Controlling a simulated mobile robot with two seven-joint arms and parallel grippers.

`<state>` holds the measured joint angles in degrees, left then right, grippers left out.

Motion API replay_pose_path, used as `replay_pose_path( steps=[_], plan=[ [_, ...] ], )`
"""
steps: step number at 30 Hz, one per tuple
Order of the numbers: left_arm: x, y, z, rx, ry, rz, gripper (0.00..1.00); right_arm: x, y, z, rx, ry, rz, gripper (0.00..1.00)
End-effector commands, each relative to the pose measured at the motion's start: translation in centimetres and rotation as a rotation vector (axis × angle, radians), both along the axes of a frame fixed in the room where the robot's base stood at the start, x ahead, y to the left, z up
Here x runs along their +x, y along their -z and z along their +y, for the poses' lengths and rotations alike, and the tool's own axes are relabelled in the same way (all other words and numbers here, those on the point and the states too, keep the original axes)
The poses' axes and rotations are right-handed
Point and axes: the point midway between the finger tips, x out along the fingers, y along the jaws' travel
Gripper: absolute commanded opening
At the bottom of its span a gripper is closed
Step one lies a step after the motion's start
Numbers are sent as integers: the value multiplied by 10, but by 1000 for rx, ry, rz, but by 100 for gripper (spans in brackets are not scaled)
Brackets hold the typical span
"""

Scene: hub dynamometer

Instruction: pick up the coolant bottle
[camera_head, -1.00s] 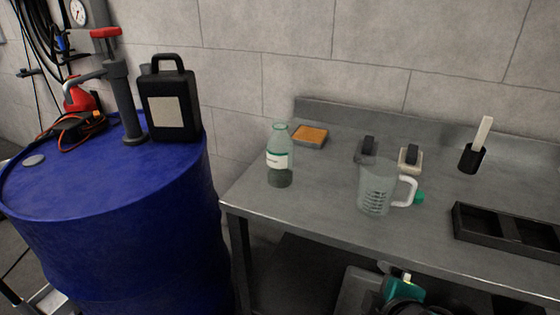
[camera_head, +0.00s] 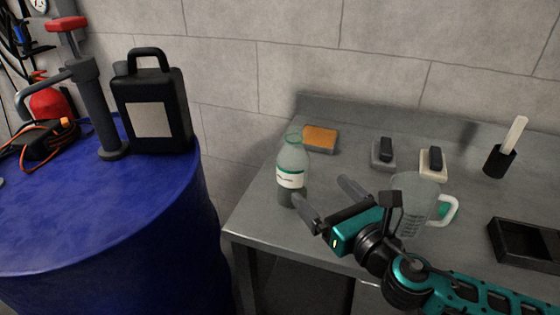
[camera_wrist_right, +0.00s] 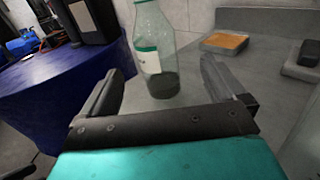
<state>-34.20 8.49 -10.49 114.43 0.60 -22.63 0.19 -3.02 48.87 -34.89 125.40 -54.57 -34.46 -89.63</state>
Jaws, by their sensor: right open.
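The coolant bottle (camera_head: 291,172) is a clear bottle with a green rim, a white label and dark liquid at the bottom. It stands upright near the left end of the grey metal bench (camera_head: 270,222). My right gripper (camera_head: 322,198) is open, just to the right and front of the bottle. In the right wrist view the bottle (camera_wrist_right: 154,55) stands ahead, between the lines of the two open fingers (camera_wrist_right: 158,85). The jaws hold nothing, and I cannot tell whether a finger touches the bottle. My left gripper is not in view.
A clear measuring jug (camera_head: 410,190) stands behind my right wrist. An orange sponge (camera_head: 320,136), two small brushes (camera_head: 384,152), a black cup (camera_head: 499,160) and a black tray (camera_head: 525,240) are on the bench. A blue drum (camera_head: 100,215) with a black canister (camera_head: 153,110) stands left.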

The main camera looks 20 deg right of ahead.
Motion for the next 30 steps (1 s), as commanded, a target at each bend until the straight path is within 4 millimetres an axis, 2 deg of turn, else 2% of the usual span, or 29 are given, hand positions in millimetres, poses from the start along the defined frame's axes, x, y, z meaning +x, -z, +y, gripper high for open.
replay_pose_path(
  steps=[5,9,15,23,30],
  plan=[
    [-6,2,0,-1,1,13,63,13,-1,3,3,2,-1,97],
    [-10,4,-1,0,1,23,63,37,-1,9,4,3,-3,97],
    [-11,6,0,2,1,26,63,65,1,16,4,2,0,97],
    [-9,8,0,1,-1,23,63,83,4,23,5,2,0,97],
    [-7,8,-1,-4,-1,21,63,115,10,36,4,3,-1,97]
  ],
)
